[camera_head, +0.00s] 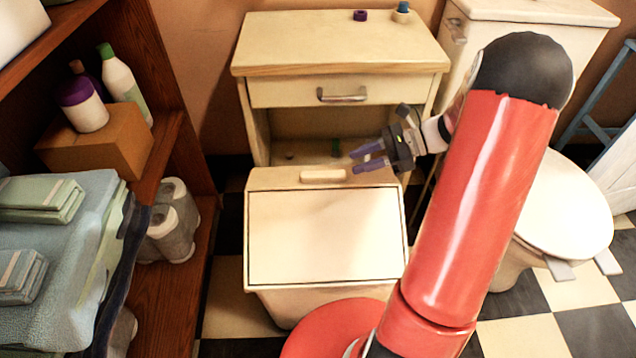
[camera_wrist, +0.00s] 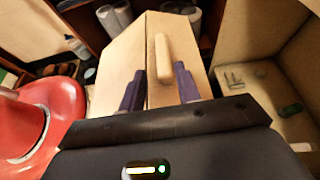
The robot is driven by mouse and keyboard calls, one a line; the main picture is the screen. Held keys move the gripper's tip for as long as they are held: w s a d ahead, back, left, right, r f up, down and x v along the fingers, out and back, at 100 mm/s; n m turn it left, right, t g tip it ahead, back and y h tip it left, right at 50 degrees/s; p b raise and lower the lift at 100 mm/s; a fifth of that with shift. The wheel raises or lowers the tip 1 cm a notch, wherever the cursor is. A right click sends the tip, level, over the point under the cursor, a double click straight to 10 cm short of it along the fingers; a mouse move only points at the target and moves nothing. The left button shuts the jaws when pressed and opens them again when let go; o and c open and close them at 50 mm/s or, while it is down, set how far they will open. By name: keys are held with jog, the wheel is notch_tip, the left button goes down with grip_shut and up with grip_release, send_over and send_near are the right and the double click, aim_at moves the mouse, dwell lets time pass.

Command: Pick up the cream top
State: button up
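The cream top (camera_head: 325,235) is the flat lid of a cream bin in the middle of the head view, with a pale bar handle (camera_head: 323,176) along its back edge. It lies closed on the bin. My gripper (camera_head: 353,160) is just right of the handle and slightly behind it, its two purple fingers spread and empty. In the wrist view the handle (camera_wrist: 162,58) stands between and beyond the fingertips (camera_wrist: 159,70), with the top (camera_wrist: 122,65) alongside it. I see no contact; the exact gap is unclear.
A cream cabinet (camera_head: 345,54) with a drawer and an open lower compartment stands behind the bin. A toilet (camera_head: 565,205) is at the right. A wooden shelf (camera_head: 170,140) with towels, bottles and rolls is at the left. My red arm covers the bin's right front.

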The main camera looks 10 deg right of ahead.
aim_at(327, 172)
jog(key=shift+w+d+f, duration=0.1)
jog(key=shift+w+f, duration=0.1)
jog(key=shift+w, duration=0.05)
jog(key=shift+w+a+f, duration=0.1)
jog(key=shift+a+f, duration=0.05)
jog(key=shift+a, duration=0.15)
jog(key=x, duration=0.6)
jog(key=shift+a+f, duration=0.2)
jog(key=shift+a, duration=0.2)
grip_shut()
